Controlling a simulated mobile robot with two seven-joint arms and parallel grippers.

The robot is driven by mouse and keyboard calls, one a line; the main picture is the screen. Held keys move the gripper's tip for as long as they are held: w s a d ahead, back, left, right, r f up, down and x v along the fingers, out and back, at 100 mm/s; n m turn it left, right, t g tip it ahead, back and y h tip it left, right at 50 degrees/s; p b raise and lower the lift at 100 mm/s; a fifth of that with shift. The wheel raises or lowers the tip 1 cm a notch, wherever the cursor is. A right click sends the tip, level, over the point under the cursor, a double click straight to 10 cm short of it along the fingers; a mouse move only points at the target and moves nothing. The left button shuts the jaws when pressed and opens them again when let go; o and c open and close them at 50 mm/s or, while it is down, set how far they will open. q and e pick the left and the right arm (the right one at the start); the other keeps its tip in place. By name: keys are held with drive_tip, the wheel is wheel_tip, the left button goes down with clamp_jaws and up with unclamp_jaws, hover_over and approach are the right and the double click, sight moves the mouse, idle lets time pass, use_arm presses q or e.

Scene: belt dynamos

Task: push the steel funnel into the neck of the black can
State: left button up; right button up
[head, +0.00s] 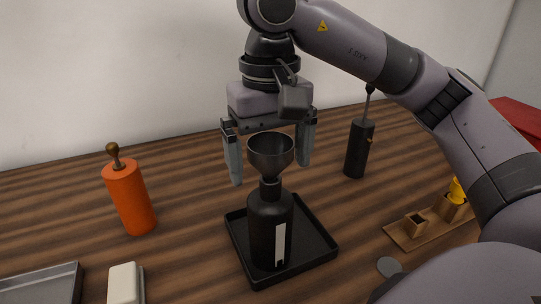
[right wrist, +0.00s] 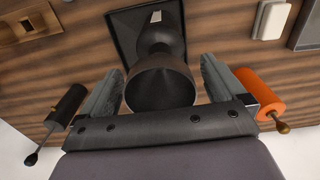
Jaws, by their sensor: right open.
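The steel funnel (head: 271,153) sits upright at the neck of the black can (head: 269,228), its spout hidden in or behind the neck. The can stands on a black tray (head: 321,246) and has a pale label. My right gripper (head: 271,171) points down with its fingers open on either side of the funnel, apart from it. In the right wrist view the funnel (right wrist: 160,88) lies between the two open fingers (right wrist: 161,82), with the can (right wrist: 158,36) beyond it. How deep the spout sits cannot be told. My left gripper is not in view.
An orange cylinder with a knob (head: 130,198) stands at left. A black cylinder with a thin rod (head: 358,147) stands behind right. A wooden holder (head: 432,226) lies at right, a grey disc (head: 389,267) in front of it. A white block (head: 123,283) and grey tray (head: 42,287) are front left.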

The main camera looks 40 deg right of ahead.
wheel_tip(320, 180, up, 7)
drive_tip(key=shift+f+p, duration=0.1)
drive_tip(key=shift+p, duration=0.85)
